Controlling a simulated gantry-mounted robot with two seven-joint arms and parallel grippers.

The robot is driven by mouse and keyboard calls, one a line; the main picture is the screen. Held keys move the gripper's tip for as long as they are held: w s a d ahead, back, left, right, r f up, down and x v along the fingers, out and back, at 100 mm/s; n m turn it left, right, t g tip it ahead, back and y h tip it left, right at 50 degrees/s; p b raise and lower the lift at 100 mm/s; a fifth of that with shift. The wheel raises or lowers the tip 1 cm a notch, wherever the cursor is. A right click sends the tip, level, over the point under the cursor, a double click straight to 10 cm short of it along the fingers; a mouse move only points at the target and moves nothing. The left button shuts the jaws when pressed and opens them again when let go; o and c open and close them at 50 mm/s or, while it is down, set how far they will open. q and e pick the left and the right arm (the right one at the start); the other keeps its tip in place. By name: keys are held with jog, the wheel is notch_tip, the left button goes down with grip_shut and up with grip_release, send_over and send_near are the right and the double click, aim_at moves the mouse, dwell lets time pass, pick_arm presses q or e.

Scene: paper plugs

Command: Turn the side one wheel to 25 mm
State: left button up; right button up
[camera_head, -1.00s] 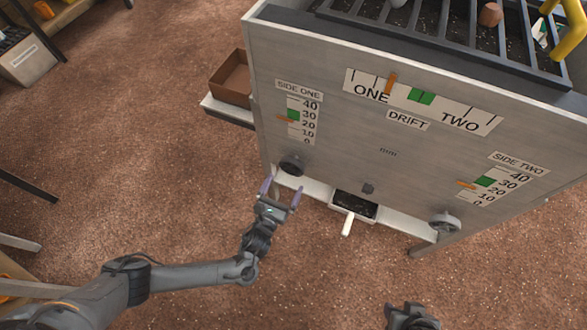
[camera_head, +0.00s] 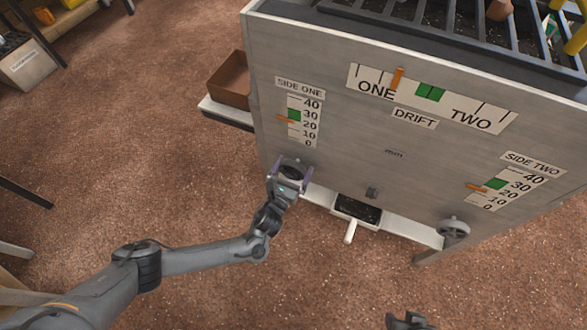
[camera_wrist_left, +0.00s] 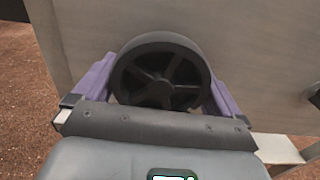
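The side one wheel (camera_wrist_left: 160,75) is a dark spoked handwheel low on the panel's left; in the head view it is mostly hidden by my gripper. My left gripper (camera_head: 291,166) has its purple fingers on either side of the wheel, spread about as wide as before; firm contact cannot be told. The side one scale (camera_head: 303,121) runs from 0 to 40 with a green block, and its orange pointer (camera_head: 284,118) stands near the block's lower part, roughly between 20 and 30. My right gripper (camera_head: 410,321) shows only partly at the bottom edge.
The side two wheel (camera_head: 453,229) and side two scale (camera_head: 504,188) are at the panel's right. The drift scale (camera_head: 430,94) is at top centre. A small tray with a white handle (camera_head: 350,231) sticks out below the panel. A brown box (camera_head: 230,82) stands at the left.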

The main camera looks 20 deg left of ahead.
pick_arm(q)
jog(key=c, duration=0.5)
jog(key=shift+r+n+p, duration=0.1)
jog(key=shift+n+p, duration=0.7)
jog(key=shift+n, duration=0.2)
jog(key=n+p, duration=0.1)
jog(key=n, duration=0.1)
jog(key=shift+n, duration=0.3)
jog(key=n+p, duration=0.2)
jog(key=n, duration=0.3)
jog(key=shift+d, duration=0.15)
jog(key=n+p, duration=0.1)
jog(key=n, duration=0.5)
jog(key=shift+r+n+p, duration=0.15)
jog(key=shift+n+p, duration=0.15)
jog(key=shift+n, duration=0.1)
jog(key=n, duration=0.4)
jog(key=shift+p, duration=0.3)
jog(key=shift+r+n, duration=0.1)
jog(key=shift+n, duration=1.5)
